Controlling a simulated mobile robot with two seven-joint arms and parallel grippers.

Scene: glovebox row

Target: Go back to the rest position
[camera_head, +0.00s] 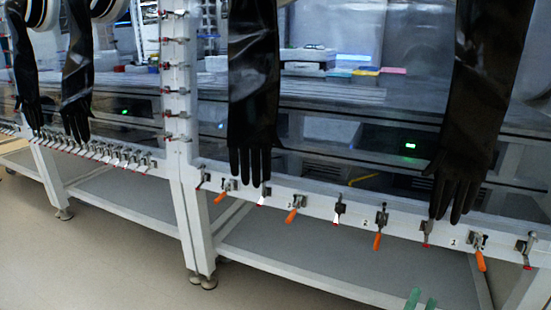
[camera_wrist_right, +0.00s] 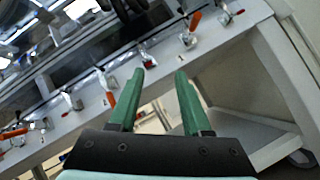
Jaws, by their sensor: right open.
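My left gripper is not in view.
The glovebox frame (camera_head: 320,206) carries several toggle clamps, some with orange handles (camera_head: 377,241). Black gloves (camera_head: 254,90) hang above it. A grey lower shelf (camera_head: 330,243) runs below. Open floor (camera_head: 90,250) lies at the left front.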

